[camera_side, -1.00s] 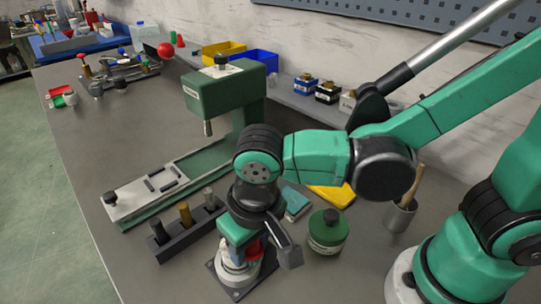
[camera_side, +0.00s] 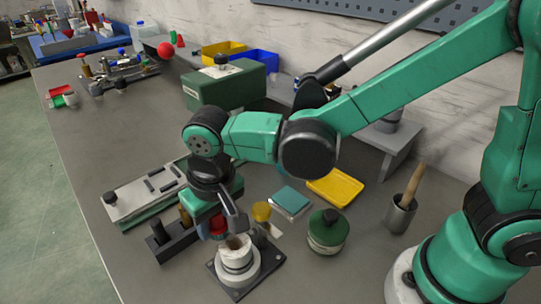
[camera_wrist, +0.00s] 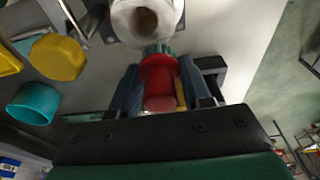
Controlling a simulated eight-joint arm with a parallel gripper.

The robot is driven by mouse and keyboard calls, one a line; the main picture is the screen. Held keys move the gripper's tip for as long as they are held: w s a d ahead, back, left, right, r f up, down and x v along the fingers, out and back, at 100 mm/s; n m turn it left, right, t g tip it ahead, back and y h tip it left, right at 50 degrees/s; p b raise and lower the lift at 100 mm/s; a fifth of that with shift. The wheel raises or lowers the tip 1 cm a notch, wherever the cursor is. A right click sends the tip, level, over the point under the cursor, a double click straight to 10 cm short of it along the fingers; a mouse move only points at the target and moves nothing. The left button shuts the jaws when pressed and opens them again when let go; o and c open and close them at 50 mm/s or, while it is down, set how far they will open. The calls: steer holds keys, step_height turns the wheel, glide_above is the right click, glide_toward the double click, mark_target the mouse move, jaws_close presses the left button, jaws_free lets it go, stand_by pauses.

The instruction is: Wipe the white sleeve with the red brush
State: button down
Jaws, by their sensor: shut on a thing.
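The white sleeve (camera_side: 236,251) stands upright on a dark square base plate, its open top showing a brownish inside. The sleeve also shows at the top of the wrist view (camera_wrist: 128,24). My gripper (camera_side: 220,213) is beyond and slightly left of the sleeve in the side view, shut on the red brush (camera_wrist: 160,82). The brush shows as a red patch (camera_side: 217,228) under my gripper. In the wrist view, its greenish bristle end points toward the sleeve. Whether the bristles touch the sleeve is unclear.
A dark block with upright pegs (camera_side: 172,243) stands close left of my gripper. A yellow-topped item (camera_side: 262,212) and a green jar (camera_side: 327,232) stand to the right. A yellow tray (camera_side: 335,188), a teal block (camera_side: 291,200) and a cup with a wooden handle (camera_side: 400,214) lie beyond.

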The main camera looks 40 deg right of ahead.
steer(key=shift+s+r, duration=0.1)
steer(key=shift+s, duration=3.45)
step_height(320, 180, up, 8)
steer(key=shift+r, duration=0.15)
